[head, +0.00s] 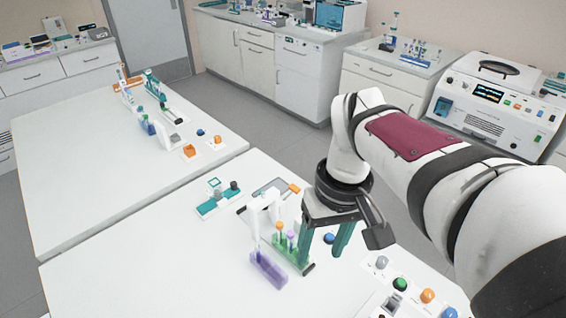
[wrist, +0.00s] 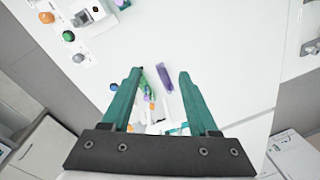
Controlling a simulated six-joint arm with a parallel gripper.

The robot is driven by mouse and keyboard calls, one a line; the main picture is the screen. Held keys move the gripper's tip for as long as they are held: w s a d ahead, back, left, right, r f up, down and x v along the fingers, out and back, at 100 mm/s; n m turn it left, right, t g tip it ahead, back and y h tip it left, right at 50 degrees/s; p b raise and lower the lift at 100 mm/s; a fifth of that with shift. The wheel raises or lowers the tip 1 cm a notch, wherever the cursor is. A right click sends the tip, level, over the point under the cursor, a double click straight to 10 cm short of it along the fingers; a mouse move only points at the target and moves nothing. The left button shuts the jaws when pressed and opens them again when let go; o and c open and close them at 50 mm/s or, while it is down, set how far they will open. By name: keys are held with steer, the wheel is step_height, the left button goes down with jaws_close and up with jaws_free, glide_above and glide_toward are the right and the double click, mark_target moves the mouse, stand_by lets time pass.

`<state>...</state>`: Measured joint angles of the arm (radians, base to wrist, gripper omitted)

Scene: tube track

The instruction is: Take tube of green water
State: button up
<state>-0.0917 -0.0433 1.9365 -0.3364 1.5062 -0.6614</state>
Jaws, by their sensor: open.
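A small group of tubes with green lower parts (head: 284,242) and orange, green and purple caps stands on the white table in the head view. I cannot tell which one holds green water. A translucent purple block (head: 268,270) is just in front of them. My gripper (head: 324,252) is above the table just right of the tubes, fingers pointing down, open and apart from them. In the wrist view my gripper (wrist: 160,76) is open with nothing held. The purple block shows between its fingers (wrist: 164,79), with small green and orange parts beside the left finger, partly hidden.
A row of coloured knobs (head: 400,284) lies at the front right. A teal holder (head: 218,200) and a flat tray (head: 270,188) sit behind the tubes. A second white table (head: 85,175) carries more lab items. The table's left front is clear.

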steer(key=w+a+f+n, duration=0.2)
steer(key=w+a+n, duration=0.2)
steer(key=w+n, duration=0.7)
steer(key=n+h, duration=0.1)
steer(key=n, duration=0.1)
glide_toward(279, 224)
step_height(279, 224, down, 11)
steer(key=shift+s+r, duration=0.15)
jaws_close()
